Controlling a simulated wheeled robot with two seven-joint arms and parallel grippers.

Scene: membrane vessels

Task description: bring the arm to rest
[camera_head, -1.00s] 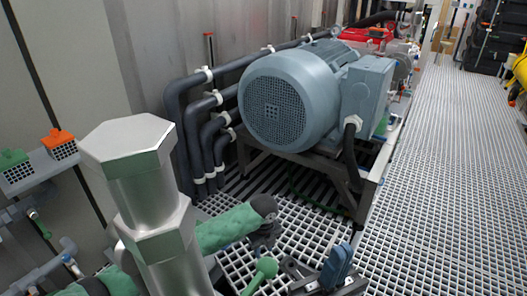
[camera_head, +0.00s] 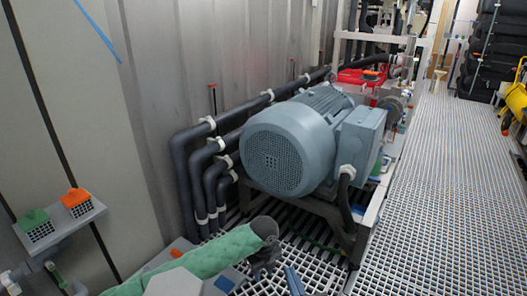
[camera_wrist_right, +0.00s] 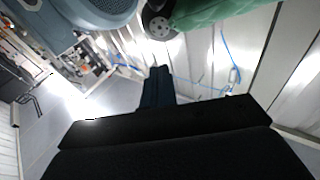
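My right gripper shows in the right wrist view (camera_wrist_right: 157,88) as a dark blue finger block standing up from a broad black body. The fingers look pressed together with nothing between them. In the head view, a blue piece at the bottom edge (camera_head: 294,281) looks like this gripper, mostly cut off. A green padded limb (camera_head: 205,257) with a dark round end runs in from the lower left, and a similar green part with a dark disc tops the wrist view (camera_wrist_right: 205,10).
A big blue-grey motor (camera_head: 290,150) stands on a dark frame over white grating. Dark pipes (camera_head: 195,180) run along the wall. The grating walkway (camera_head: 440,190) at right is clear.

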